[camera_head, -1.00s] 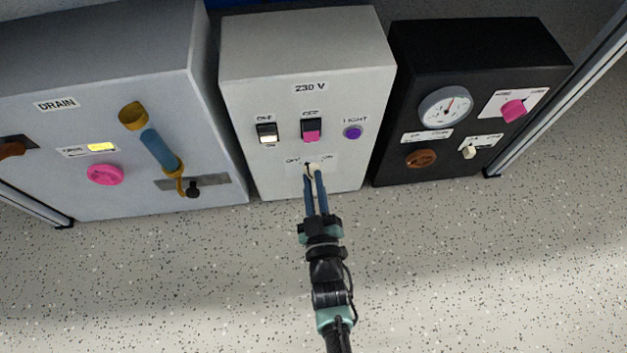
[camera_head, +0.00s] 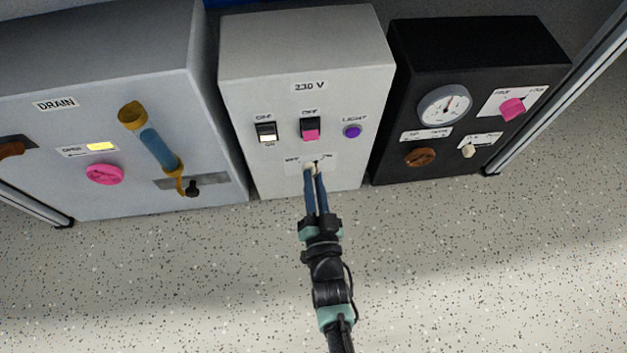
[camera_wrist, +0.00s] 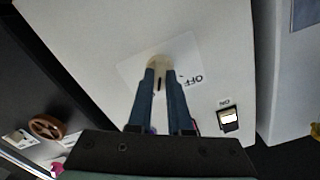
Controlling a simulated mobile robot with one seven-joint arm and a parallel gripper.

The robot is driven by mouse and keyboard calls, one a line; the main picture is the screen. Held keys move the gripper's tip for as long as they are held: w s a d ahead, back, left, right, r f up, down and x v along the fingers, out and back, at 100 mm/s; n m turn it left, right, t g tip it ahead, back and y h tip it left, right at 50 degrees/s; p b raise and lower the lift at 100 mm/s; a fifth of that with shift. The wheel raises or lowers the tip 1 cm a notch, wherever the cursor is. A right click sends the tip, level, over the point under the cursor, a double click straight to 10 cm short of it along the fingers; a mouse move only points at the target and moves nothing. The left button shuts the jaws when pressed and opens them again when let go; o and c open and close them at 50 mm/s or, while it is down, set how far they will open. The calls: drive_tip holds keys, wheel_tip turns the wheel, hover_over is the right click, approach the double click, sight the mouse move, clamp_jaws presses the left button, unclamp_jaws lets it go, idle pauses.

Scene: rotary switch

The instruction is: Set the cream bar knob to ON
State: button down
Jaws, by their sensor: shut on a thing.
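The cream bar knob (camera_head: 309,168) is low on the front of the pale grey 230 V box (camera_head: 347,100), on a white plate with OFF at its left and ON, mostly hidden, at its right. My gripper (camera_head: 314,174) reaches up from below, its two blue fingers closed on the knob. In the wrist view the rounded cream knob (camera_wrist: 160,62) shows beyond the fingertips (camera_wrist: 160,78), with a dark mark between them. The OFF print is right of the fingers there. The fingers hide part of the knob, so its exact angle is hard to tell.
Above the knob are two rocker switches (camera_head: 266,132) (camera_head: 310,129) and a purple LIGHT button (camera_head: 353,131). A grey DRAIN box (camera_head: 60,135) stands left. A black box (camera_head: 480,60) with a gauge, knobs and another small cream knob (camera_head: 469,151) stands right. Speckled floor below is clear.

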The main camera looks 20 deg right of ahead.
drive_tip(key=shift+s+f+m, duration=0.1)
drive_tip(key=shift+m, duration=1.4)
drive_tip(key=c, duration=0.8)
unclamp_jaws()
drive_tip(key=shift+c, duration=0.2)
drive_tip(key=shift+s+a+r, duration=0.15)
drive_tip(key=shift+s+r, duration=0.05)
drive_tip(key=shift+s, duration=0.2)
drive_tip(key=p+v, duration=0.6)
drive_tip(key=v, duration=0.6)
drive_tip(key=shift+s+f, duration=0.1)
